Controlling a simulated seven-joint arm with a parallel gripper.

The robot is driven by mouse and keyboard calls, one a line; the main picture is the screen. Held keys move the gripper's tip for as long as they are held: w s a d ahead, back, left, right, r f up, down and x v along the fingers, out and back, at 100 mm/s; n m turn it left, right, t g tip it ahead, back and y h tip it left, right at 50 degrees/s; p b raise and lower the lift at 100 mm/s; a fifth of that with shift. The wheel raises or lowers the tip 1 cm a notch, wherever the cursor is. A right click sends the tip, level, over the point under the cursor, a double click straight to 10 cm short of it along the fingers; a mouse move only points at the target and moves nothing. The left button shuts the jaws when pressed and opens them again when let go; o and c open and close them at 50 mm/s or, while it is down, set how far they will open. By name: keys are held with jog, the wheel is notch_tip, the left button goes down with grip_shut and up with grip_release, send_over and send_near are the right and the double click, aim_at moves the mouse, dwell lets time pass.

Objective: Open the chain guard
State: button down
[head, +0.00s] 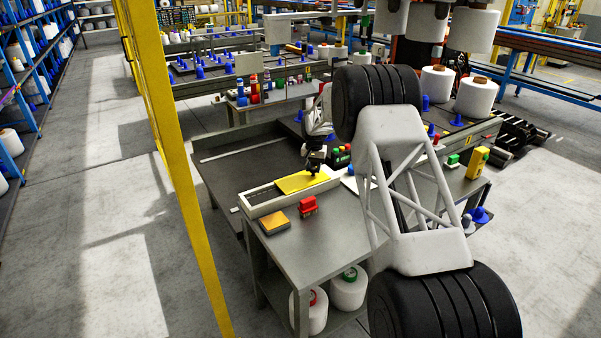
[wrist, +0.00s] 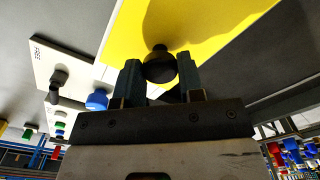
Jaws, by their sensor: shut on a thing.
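The chain guard is probably the yellow panel (head: 298,182), lying in a pale frame (head: 262,206) on the workbench. The panel fills the top middle of the wrist view (wrist: 205,22). A round black knob (wrist: 160,62) stands on it. My gripper (head: 314,172) is over the panel's far right part. In the wrist view my gripper (wrist: 160,78) has a finger on each side of the knob and is shut on it. The panel looks flat in its frame; its edges under the gripper are hidden.
A red block (head: 308,206) and an orange-topped box (head: 274,223) sit on the bench in front. The bench's front right is clear.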

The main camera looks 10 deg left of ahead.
jog(key=shift+w+d, duration=0.6)
jog(key=c, duration=0.7)
grip_release()
jog(key=shift+c, duration=0.2)
jog(key=shift+r, duration=3.9)
